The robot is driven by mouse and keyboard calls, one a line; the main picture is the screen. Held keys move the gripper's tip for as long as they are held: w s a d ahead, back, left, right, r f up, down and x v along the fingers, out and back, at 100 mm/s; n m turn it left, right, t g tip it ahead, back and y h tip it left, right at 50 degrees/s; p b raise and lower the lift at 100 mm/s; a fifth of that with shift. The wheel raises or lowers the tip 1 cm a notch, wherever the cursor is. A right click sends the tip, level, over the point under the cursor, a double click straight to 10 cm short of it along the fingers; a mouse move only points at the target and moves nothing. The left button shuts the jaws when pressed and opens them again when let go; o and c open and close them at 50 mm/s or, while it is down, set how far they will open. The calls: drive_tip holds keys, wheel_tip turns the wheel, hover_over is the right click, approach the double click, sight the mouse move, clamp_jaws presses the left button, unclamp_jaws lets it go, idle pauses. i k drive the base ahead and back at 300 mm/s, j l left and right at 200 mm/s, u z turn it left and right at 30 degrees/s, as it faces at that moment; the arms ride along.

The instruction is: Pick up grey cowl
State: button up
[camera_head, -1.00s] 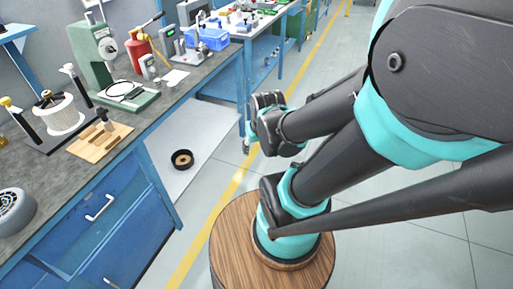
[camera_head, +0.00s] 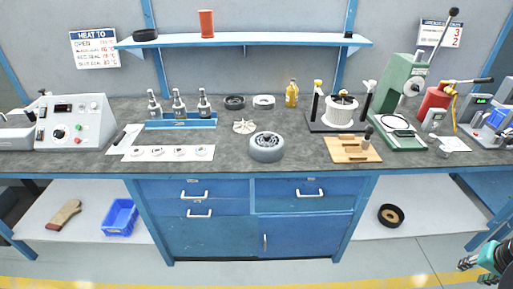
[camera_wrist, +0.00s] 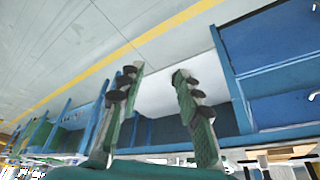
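The grey cowl (camera_head: 266,147) is a round, ribbed grey piece lying on the grey bench top, near its front edge and just right of the middle in the head view. My gripper (camera_head: 470,270) shows at the bottom right corner of the head view, low and well away from the cowl. In the wrist view my gripper (camera_wrist: 158,76) has its two fingers apart with nothing between them, so it is open and empty. I cannot make out the cowl in the wrist view.
A white impeller (camera_head: 244,127) lies behind-left of the cowl. A white sheet with small rings (camera_head: 168,153) lies left, a wooden board (camera_head: 351,150) right. A shelf (camera_head: 240,40) hangs above.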

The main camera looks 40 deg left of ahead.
sight(269, 155)
drive_tip(key=u, duration=1.65)
